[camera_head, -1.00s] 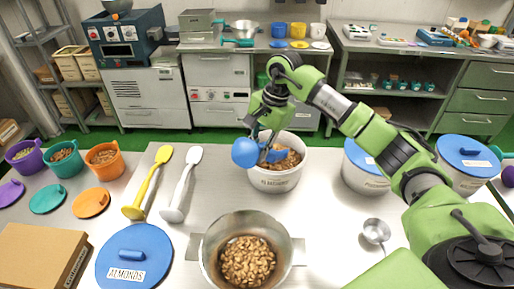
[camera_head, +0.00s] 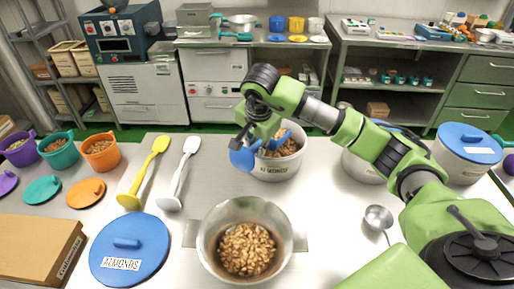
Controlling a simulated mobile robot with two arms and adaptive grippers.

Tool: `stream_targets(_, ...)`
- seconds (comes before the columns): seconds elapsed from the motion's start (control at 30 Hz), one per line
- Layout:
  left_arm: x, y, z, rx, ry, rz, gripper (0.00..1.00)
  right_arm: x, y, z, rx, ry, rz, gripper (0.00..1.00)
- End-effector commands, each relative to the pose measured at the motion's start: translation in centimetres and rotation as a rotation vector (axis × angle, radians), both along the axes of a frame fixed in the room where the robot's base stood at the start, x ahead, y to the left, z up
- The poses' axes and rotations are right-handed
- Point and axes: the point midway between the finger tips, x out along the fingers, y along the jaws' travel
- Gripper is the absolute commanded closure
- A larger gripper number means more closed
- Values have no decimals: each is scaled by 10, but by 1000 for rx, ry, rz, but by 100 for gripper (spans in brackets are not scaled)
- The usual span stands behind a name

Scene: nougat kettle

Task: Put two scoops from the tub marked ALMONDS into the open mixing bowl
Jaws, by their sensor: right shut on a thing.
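The white tub marked ALMONDS (camera_head: 275,172) stands open behind the mixing bowl, with brown nuts (camera_head: 290,148) inside. My right gripper (camera_head: 250,138) is shut on a blue scoop (camera_head: 242,159) at the tub's left rim. The scoop's round part shows in front of the rim, and another blue part shows over the tub's opening. I cannot tell whether the scoop holds nuts. The open metal mixing bowl (camera_head: 225,213) stands at the front centre and holds brown nuts (camera_head: 246,249). The blue lid marked ALMONDS (camera_head: 130,243) lies left of it. My left gripper is out of view.
A yellow spoon (camera_head: 145,172) and a white spoon (camera_head: 180,172) lie left of the tub. A metal ladle (camera_head: 379,216) lies right of the bowl. A cardboard box (camera_head: 38,248) and small buckets (camera_head: 101,152) are at left.

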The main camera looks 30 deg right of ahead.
Motion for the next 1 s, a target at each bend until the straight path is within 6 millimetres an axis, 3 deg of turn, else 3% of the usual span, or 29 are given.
stream_targets(0.03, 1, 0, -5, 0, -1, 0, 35, -7, 1, -13, -49, 6, 0, 100)
stream_targets(0.1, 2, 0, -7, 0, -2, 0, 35, -9, 6, -9, -104, -24, -1, 100)
stream_targets(1.0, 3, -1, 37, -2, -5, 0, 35, -17, 24, 79, -173, -73, -1, 100)
